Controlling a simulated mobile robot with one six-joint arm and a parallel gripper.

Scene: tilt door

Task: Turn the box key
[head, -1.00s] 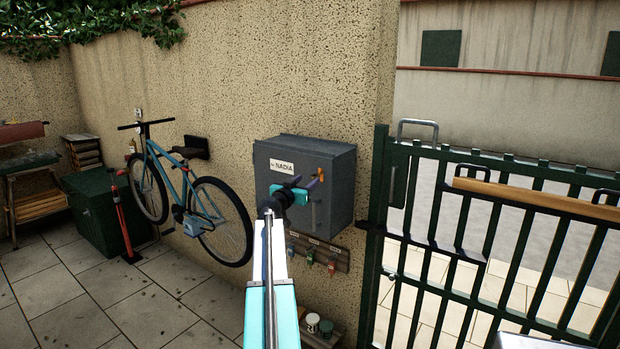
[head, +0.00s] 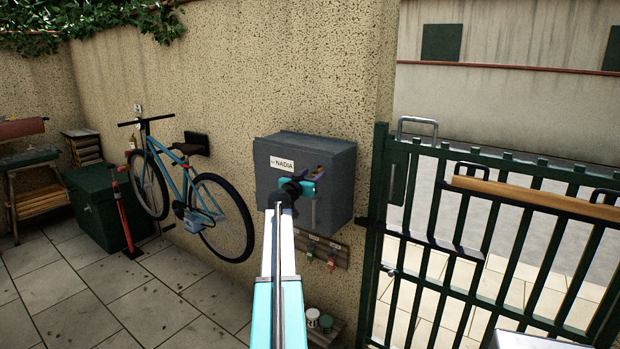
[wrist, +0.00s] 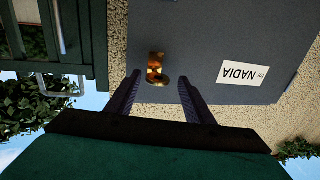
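The grey box (head: 338,168) hangs on the wall left of the gate, with a white "for NADIA" label (head: 282,163) on its front. In the wrist view the brass key (wrist: 157,69) sits in the front of the box, with the label (wrist: 243,74) upside down beside it. My gripper (wrist: 157,88) is open, its two dark fingers on either side of the key with a gap to each. The key appears between or just beyond the fingertips; I cannot tell how deep. In the head view my gripper (head: 314,177) covers most of the key.
A rack with hanging keys (head: 318,252) is below the box. The green gate (head: 450,230) with a wooden rail stands to the right. A blue bicycle (head: 185,190) leans on the wall at left.

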